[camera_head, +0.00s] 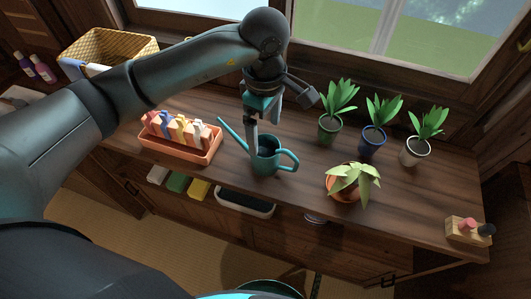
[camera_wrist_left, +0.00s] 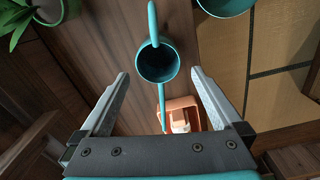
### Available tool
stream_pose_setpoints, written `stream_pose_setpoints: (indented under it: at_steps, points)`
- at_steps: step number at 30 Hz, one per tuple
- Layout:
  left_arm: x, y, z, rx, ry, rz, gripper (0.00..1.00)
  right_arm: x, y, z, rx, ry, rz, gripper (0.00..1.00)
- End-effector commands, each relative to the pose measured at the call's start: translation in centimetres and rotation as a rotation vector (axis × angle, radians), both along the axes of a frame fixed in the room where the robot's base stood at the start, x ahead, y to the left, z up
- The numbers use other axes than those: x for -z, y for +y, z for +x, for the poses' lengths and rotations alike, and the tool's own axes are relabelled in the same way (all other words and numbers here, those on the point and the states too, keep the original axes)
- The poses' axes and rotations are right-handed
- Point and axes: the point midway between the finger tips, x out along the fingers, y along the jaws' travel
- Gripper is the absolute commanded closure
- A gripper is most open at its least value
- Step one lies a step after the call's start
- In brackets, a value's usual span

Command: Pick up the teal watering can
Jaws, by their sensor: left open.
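The teal watering can (camera_head: 266,158) stands upright on the wooden counter, its spout pointing left and its handle to the right. My left gripper (camera_head: 251,146) points down at the can, its fingers by the spout side of the body. In the left wrist view the can (camera_wrist_left: 157,64) shows from above, its round opening ahead of the open left gripper (camera_wrist_left: 160,78) and roughly centred between the fingers. The spout runs back between the fingers, and the handle points away. The jaws hold nothing. Whether a finger touches the can is unclear. My right gripper is out of view.
An orange tray (camera_head: 179,151) of upright packets stands left of the can. A terracotta-potted plant (camera_head: 345,182) is close on the right, with several potted plants behind. A wicker basket (camera_head: 108,45) sits far left. The counter's front edge is near the can.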

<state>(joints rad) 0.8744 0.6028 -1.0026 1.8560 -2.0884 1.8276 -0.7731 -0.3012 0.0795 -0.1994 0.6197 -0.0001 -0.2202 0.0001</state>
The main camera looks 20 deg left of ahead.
Motion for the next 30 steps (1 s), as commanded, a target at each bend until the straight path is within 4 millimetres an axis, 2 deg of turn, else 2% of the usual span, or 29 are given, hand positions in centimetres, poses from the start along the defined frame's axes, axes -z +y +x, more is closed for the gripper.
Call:
stream_pose_setpoints:
  at_steps: [1, 6, 14, 21, 24, 30]
  points:
    - [1.4, 0.0, -0.2, 0.0, 0.004, 0.0, 0.0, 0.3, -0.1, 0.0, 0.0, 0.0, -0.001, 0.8]
    - [4.5, -0.1, -0.1, 0.0, 0.003, -0.002, 0.0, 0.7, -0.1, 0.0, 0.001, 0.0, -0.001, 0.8]
    - [6.3, -0.1, 0.0, 0.0, 0.001, -0.004, 0.0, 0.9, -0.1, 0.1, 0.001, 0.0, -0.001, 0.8]
    - [9.9, -0.1, 0.2, 0.0, 0.004, -0.004, 0.0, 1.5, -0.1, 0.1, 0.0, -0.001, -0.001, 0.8]
    - [10.8, -0.1, 0.2, 0.001, 0.001, -0.004, 0.0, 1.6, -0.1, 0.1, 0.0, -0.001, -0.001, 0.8]
    - [11.0, -0.1, 0.3, 0.001, 0.0, -0.004, 0.0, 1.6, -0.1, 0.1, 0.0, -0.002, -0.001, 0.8]
